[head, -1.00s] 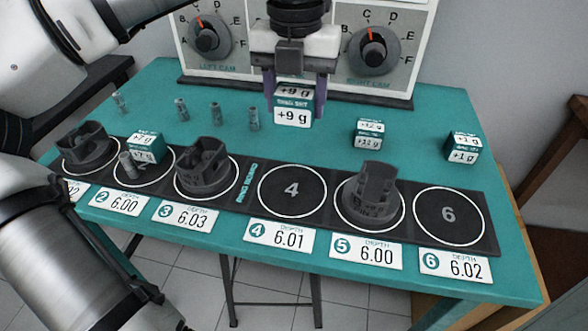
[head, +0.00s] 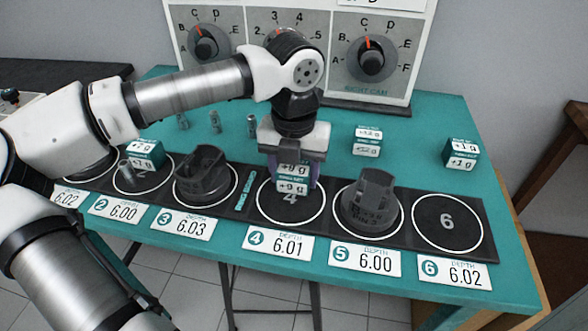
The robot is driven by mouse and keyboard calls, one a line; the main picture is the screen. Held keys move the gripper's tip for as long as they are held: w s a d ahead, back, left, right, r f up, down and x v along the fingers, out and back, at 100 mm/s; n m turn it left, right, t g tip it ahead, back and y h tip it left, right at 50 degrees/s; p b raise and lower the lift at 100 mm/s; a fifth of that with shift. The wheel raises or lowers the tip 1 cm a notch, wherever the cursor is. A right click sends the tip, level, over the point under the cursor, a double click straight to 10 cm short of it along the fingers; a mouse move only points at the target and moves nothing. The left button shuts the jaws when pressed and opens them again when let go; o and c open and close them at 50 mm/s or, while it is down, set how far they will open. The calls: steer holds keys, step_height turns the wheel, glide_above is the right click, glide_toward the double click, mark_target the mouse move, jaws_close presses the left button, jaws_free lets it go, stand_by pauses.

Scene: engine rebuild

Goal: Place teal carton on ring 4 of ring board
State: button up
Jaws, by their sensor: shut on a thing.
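A teal carton (head: 292,183) with a white "+9 g" label is held in my gripper (head: 292,172), which is shut on it. The carton is over ring 4 (head: 290,212) of the black ring board (head: 410,252). It covers the upper part of the ring and part of the numeral 4. I cannot tell whether the carton touches the board or hangs just above it. The front part of ring 4 is bare.
Dark grey piston-like parts stand on ring 3 (head: 205,176) and ring 5 (head: 370,203). Another teal carton (head: 146,154) and a small pin (head: 130,172) are at ring 2. Two more cartons (head: 367,140) (head: 462,154) stand at the back right.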

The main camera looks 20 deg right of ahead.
steer(key=shift+f, duration=0.15)
steer(key=o, duration=1)
step_height(320, 180, up, 12)
steer(key=shift+r, duration=0.2)
